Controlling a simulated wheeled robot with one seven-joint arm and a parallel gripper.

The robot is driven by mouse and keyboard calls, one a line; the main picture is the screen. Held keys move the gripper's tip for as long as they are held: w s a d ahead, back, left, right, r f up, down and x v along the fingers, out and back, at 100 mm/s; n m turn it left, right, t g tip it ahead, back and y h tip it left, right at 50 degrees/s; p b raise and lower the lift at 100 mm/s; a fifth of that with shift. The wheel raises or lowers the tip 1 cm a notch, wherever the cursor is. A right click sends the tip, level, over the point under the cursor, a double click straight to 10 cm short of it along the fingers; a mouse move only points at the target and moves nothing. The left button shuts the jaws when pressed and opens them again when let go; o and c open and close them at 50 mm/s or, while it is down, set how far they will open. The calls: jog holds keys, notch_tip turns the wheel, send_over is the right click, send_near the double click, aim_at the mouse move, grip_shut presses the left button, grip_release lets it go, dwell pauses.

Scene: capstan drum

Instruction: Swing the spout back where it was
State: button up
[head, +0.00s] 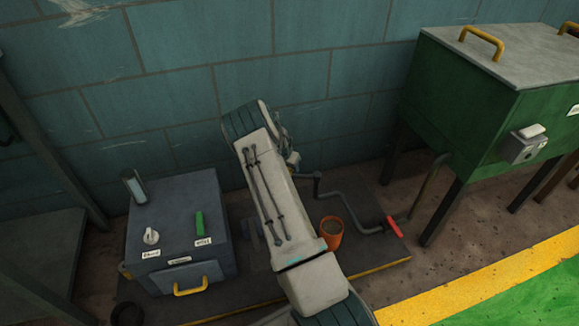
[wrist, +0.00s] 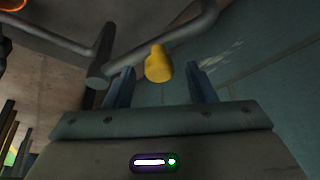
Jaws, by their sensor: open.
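A thick grey bent pipe (wrist: 180,38), which looks like the spout, crosses the top of the wrist view. A yellow knob (wrist: 158,66) sits close by it and seems joined to it. My gripper (wrist: 161,70) is open, with its two dark fingers apart and the knob showing between them. I cannot tell whether a finger touches it. In the head view my arm hides most of the gripper and the spout.
A grey crank with a red handle (head: 393,227) and an orange bucket (head: 331,232) stand right of my arm. A dark control box (head: 172,215) stands left, a green cabinet (head: 470,105) right. A teal block wall (head: 175,105) lies behind.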

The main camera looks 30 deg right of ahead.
jog(key=p+v, duration=0.4)
jog(key=v, duration=0.9)
jog(key=s+a+r+n+y+p, duration=0.1)
jog(key=s+a+r+p, duration=0.4)
jog(key=r, duration=0.7)
jog(key=s+a+r+n+y+p, duration=0.15)
jog(key=s+a+r+p, duration=0.35)
jog(key=r, duration=0.7)
jog(key=s+a+r+n+y+p, duration=0.1)
jog(key=s+a+r+n+p, duration=0.15)
jog(key=r+p, duration=0.7)
jog(key=s+a+r+n+p, duration=0.2)
jog(key=s+a+r+p, duration=0.1)
jog(key=s+r, duration=0.4)
jog(key=s+a+r+n+p, duration=0.2)
jog(key=s+r+p, duration=0.3)
jog(key=s+r, duration=0.3)
jog(key=s+a+r+n+p, duration=0.2)
jog(key=s+a+r+p, duration=0.2)
jog(key=s+r, duration=0.3)
jog(key=v, duration=0.3)
jog(key=shift+a, duration=0.2)
jog(key=shift+w+r, duration=0.1)
